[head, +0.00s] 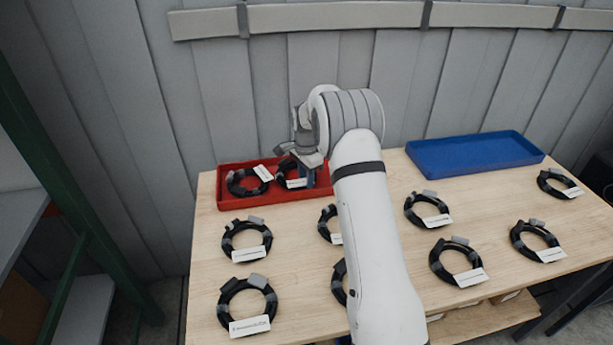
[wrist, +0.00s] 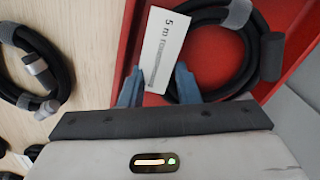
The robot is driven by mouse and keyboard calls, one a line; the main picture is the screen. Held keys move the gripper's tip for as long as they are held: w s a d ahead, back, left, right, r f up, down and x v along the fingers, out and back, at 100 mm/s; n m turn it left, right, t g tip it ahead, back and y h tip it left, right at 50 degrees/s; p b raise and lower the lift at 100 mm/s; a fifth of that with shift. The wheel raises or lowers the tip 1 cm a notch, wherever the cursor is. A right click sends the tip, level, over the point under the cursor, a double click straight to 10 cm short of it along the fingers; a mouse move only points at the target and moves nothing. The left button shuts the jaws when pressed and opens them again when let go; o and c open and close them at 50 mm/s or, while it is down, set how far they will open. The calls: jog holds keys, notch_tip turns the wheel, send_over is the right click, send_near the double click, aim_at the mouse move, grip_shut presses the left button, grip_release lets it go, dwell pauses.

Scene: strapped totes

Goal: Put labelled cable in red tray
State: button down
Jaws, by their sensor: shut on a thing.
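The red tray (head: 262,203) stands at the back left of the table. One black coiled cable with a white label (head: 240,188) lies in its left part. My gripper (head: 302,180) is over the tray's right part, shut on a second labelled cable (head: 284,167), partly hidden by the gripper. In the wrist view this cable (wrist: 262,60) is a black coil with grey wraps and a white label (wrist: 165,45) reading "5 m". The fingers (wrist: 158,88) are at the coil's edge beside the label. The coil is inside the tray's outline; whether it touches the floor I cannot tell.
Several more labelled black cables lie on the wooden table (head: 300,255), such as one at the front left (head: 246,303) and one at the right (head: 535,240). My arm hides parts of two. An empty blue tray (head: 475,153) stands at the back right. A grey wall is behind.

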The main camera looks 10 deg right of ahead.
jog(key=shift+f, duration=0.3)
jog(key=c, duration=1.3)
grip_release()
jog(key=shift+c, duration=0.2)
